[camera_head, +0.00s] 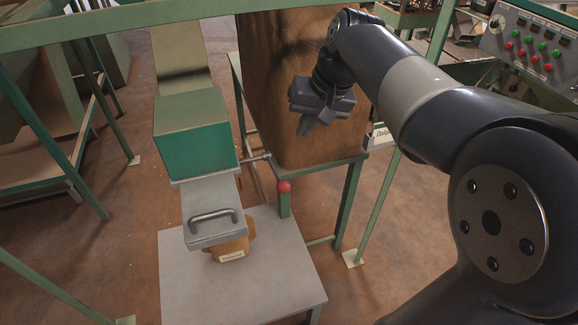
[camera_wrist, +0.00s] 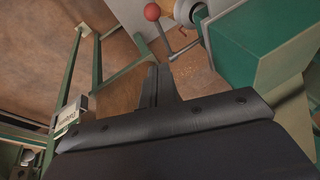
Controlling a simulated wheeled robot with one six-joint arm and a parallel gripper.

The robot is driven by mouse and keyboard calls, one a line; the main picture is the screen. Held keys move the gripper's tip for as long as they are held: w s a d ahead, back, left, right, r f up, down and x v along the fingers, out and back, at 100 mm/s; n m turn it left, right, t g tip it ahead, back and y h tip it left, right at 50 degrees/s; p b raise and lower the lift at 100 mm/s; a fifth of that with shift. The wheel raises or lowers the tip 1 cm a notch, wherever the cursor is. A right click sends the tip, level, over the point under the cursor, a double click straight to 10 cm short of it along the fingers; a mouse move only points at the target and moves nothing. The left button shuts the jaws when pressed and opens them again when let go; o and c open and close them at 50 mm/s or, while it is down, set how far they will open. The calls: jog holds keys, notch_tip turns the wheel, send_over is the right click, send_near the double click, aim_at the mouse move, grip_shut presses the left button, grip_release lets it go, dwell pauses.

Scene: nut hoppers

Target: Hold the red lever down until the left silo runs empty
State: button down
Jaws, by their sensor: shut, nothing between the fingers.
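The red lever's ball knob (camera_head: 284,187) sits right of the teal box (camera_head: 192,138), low in front of a tall brown hopper (camera_head: 270,80). In the wrist view the red knob (camera_wrist: 152,12) is at the top on a thin metal rod (camera_wrist: 163,40). My gripper (camera_head: 306,126) is shut and empty, above the knob and apart from it, in front of the brown hopper. Its fingers (camera_wrist: 160,84) point toward the lever in the wrist view. Which hopper is the left silo is unclear, and no fill level shows.
A grey slide with a handle (camera_head: 213,217) juts from the teal box over an orange-brown container (camera_head: 234,248) on a grey table (camera_head: 265,290). Green frame posts (camera_head: 348,205) stand around. A control panel (camera_head: 530,45) is at top right.

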jog(key=s+x, duration=0.1)
jog(key=x, duration=0.7)
jog(key=s+x, duration=0.1)
jog(key=x, duration=0.4)
jog(key=shift+s+d+f, duration=0.1)
jog(key=shift+s+f, duration=0.15)
jog(key=shift+s, duration=0.15)
jog(key=shift+f, duration=0.1)
